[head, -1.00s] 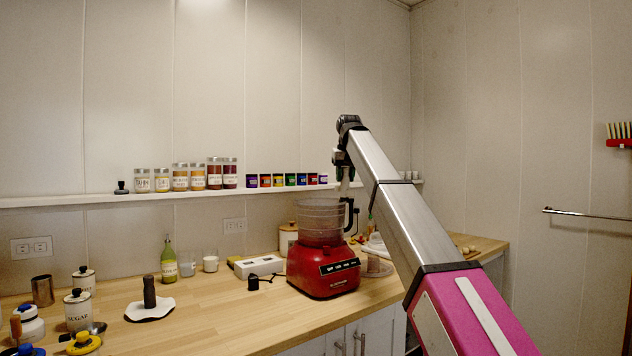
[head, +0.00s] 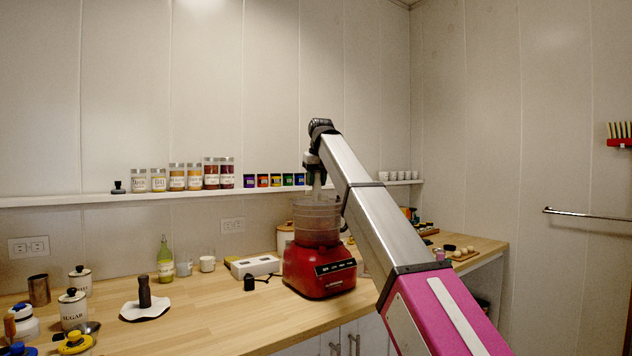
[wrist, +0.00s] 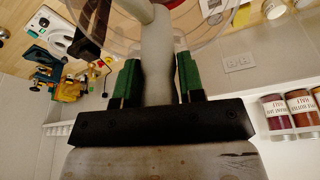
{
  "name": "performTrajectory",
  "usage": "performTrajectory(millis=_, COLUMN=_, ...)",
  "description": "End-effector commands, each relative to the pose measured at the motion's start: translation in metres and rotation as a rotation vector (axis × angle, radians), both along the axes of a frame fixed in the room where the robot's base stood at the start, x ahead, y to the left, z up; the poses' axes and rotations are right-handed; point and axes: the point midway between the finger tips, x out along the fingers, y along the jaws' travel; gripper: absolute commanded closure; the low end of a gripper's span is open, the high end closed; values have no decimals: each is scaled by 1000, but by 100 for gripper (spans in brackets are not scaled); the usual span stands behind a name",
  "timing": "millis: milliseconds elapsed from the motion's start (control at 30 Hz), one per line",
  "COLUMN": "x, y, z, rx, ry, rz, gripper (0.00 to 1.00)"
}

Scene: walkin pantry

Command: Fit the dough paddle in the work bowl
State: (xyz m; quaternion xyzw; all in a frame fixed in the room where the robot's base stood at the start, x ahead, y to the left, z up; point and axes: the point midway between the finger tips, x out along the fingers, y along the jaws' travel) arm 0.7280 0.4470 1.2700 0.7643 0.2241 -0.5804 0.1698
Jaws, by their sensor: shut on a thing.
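The work bowl (head: 317,222) is a clear tub on the red food processor base (head: 320,272) on the counter. My gripper (head: 316,172) is directly above the bowl in the head view. In the wrist view, its green-padded fingers (wrist: 158,80) are shut on the pale grey shaft of the dough paddle (wrist: 157,60). The paddle hangs down toward the bowl, and its shaft shows in the head view (head: 316,190). The clear bowl wall (wrist: 205,32) curves around the paddle in the wrist view. I cannot tell how deep the paddle's lower end reaches.
A shelf (head: 90,199) behind carries spice jars (head: 195,177), small coloured tins and white cups. A white box (head: 255,266) and a black-handled white disc (head: 146,308) are left of the processor. Eggs (head: 458,249) lie to the right. The front middle counter is clear.

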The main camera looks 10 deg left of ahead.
Motion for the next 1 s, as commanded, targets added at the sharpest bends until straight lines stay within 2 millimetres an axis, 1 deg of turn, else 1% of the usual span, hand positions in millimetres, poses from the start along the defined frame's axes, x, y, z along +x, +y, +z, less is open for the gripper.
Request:
performTrajectory(millis=167, x=-1, y=0, z=-9, rx=-1, ry=1, rz=-3, gripper=88)
performTrajectory(millis=700, x=0, y=-1, z=-52, rx=-1, ry=1, rz=-3, gripper=88)
performTrajectory(millis=800, x=0, y=0, z=-57, rx=-1, ry=1, rz=-3, gripper=88)
performTrajectory(millis=1000, x=0, y=0, z=-58, rx=0, ry=0, rz=-3, gripper=88)
